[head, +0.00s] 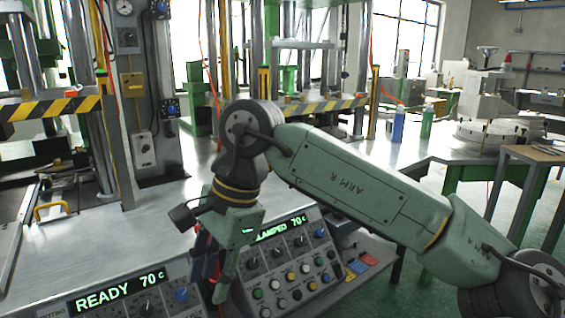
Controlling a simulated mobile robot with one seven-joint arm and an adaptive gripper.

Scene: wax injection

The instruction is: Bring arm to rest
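My arm (350,185) reaches in from the lower right. It bends at a dark elbow-like joint in the middle of the view, and its end hangs down. My gripper (214,281) points downward in front of the control panels. A green finger shows on its right side. Dark parts with a little red and blue show on its left side. I cannot tell whether these belong to the gripper or to something behind or in it. The gap between the fingertips is not clear.
A panel reading "READY 70 C" (125,290) is at lower left. A panel reading "CLAMPED 70 C" (298,262), partly hidden by my gripper, is right of it. Presses with striped bars (50,108) stand behind the metal table (120,225). Blue (398,125) and green (427,122) bottles stand at the back.

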